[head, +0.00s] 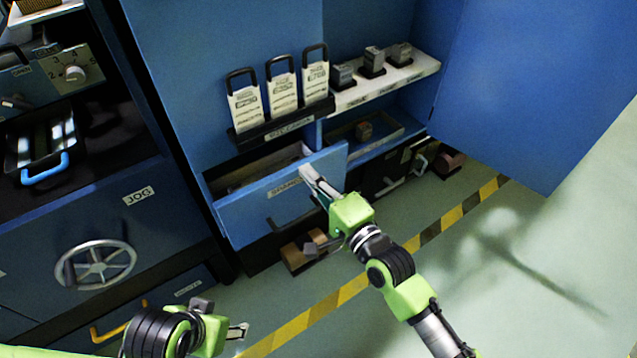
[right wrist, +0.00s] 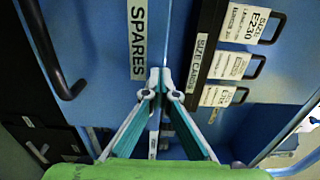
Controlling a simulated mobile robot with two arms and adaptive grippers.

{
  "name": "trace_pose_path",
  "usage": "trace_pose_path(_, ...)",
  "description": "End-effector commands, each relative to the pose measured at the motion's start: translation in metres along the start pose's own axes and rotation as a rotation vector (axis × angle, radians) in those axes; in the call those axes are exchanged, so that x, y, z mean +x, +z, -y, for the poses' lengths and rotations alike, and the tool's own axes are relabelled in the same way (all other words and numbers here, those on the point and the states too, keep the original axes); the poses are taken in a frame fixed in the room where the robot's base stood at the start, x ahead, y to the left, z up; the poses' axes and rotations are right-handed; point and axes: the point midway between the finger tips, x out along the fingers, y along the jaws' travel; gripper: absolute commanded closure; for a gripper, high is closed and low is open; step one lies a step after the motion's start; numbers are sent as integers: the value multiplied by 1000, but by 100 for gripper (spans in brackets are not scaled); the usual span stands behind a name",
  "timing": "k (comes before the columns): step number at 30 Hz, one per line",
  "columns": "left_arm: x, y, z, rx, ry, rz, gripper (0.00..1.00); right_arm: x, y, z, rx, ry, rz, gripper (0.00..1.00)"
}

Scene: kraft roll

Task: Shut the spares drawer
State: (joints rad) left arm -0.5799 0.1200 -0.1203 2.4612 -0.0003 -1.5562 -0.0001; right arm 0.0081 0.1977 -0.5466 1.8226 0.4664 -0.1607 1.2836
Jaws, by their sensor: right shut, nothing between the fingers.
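The spares drawer (head: 240,217) is a blue drawer in the cabinet, pulled partly out, with its inside showing behind the front. It has a white label, partly covered by my arm, and a black bar handle (head: 284,219). In the right wrist view the label reads SPARES (right wrist: 138,38) and the handle (right wrist: 63,75) is at the left. My right gripper (head: 307,172) is shut and empty at the upper right of the drawer front; its tips (right wrist: 155,78) are near the front's top edge. I cannot tell if they touch. My left gripper (head: 240,331) is low, away from the drawer.
A rack of white size cards (head: 285,130) stands above the drawer. A shelf (head: 400,82) with grey blocks is to the right, beside the open blue door (head: 540,90). A brown box (head: 296,260) is below the drawer. The striped floor at right is mostly clear.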

Motion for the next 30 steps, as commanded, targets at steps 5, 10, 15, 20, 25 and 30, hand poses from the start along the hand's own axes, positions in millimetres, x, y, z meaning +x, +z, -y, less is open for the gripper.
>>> trace_pose_path(5,14,8,0,1,0,28,48,49,0,2,0,-5,0,100)
trace_pose_path(10,7,3,0,0,0,5,48,83,0,1,0,-4,0,100)
trace_pose_path(15,1,1,0,0,0,-3,48,97,1,1,-1,-2,1,100)
trace_pose_path(20,1,2,0,0,0,0,48,98,1,3,0,-4,1,100)
trace_pose_path(25,1,2,0,0,0,2,48,98,0,4,-1,-6,1,100)
trace_pose_path(30,0,2,0,0,0,3,48,97,1,6,0,-7,0,100)
